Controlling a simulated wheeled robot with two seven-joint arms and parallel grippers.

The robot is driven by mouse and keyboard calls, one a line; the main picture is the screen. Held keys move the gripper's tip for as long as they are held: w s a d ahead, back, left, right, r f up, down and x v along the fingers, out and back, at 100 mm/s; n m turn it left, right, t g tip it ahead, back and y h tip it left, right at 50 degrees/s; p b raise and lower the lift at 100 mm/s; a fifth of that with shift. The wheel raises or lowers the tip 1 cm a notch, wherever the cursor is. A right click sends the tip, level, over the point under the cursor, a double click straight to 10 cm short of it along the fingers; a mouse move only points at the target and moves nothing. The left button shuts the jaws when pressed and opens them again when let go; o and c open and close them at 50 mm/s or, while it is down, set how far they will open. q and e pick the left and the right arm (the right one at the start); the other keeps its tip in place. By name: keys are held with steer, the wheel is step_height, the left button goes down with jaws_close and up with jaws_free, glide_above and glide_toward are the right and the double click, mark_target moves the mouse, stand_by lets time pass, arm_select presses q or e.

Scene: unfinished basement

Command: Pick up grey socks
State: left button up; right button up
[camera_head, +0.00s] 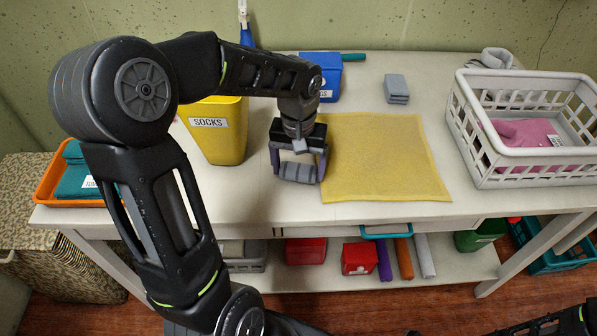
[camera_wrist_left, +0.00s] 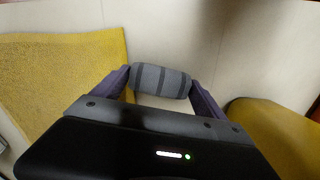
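The grey socks (camera_head: 298,172) are a rolled, striped grey bundle at the white table's front part, between the yellow bin and the yellow cloth. My left gripper (camera_head: 299,171) points down over them, with one finger beside each end of the roll. In the left wrist view the socks (camera_wrist_left: 160,81) fill the space between the fingertips of my left gripper (camera_wrist_left: 162,85). The fingers stand wide apart, close to the roll's ends; I cannot tell whether they press on it or whether it is lifted. My right gripper is not in view.
The yellow bin (camera_head: 227,150) labelled SOCKS stands left of the gripper. The yellow cloth (camera_head: 385,160) lies flat on the right. A folded grey item (camera_head: 397,88), a blue box (camera_head: 320,68) and a white basket (camera_head: 515,89) stand on the white table (camera_head: 410,217). An orange tray (camera_head: 47,189) is at left.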

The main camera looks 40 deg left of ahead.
mark_target(299, 166)
arm_select(q)
steer(key=c, duration=0.9)
steer(key=shift+c, duration=0.2)
step_height(299, 166, up, 10)
steer(key=shift+r, duration=0.1)
stand_by(0.5)
